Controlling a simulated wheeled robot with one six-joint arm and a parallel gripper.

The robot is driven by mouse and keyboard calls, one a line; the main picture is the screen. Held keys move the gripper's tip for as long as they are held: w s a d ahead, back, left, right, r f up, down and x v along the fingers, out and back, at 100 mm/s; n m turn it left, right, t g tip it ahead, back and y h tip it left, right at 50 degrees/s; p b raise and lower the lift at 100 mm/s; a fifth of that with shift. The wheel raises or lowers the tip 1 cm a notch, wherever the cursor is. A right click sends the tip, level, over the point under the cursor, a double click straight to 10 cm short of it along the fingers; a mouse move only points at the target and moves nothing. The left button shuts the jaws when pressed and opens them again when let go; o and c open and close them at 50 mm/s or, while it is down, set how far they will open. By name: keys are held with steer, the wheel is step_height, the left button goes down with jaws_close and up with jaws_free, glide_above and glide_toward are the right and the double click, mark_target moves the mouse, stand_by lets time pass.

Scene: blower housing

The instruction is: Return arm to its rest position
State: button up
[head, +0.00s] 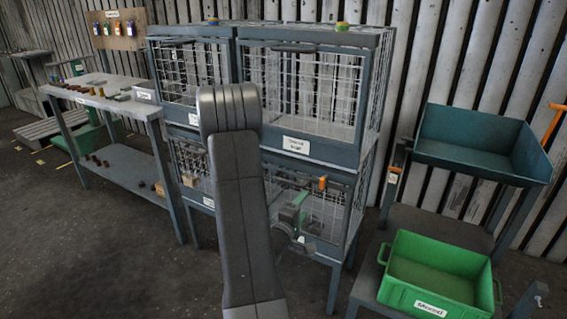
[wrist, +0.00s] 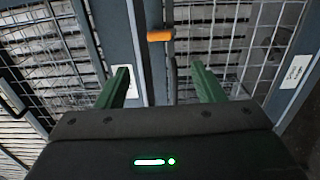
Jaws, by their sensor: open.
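My gripper (wrist: 162,82) shows in the wrist view with its two green fingers spread apart and nothing between them. It faces the wire-mesh cage front, near an orange handle (wrist: 160,34) on a dark upright post. In the head view my dark arm rises in front of the cage cabinet (head: 300,152). My gripper (head: 302,212) shows there partly, low in front of the lower right cage door, close to the orange handle (head: 322,183). I cannot tell whether it touches the cage.
A green bin (head: 432,275) stands on a low stand at lower right, with a teal tray (head: 470,150) behind it. A workbench (head: 125,108) with small parts stands at left. The floor (head: 90,250) at lower left is clear.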

mark_target(320, 184)
steer(key=x, duration=1.3)
steer(key=shift+d, duration=0.15)
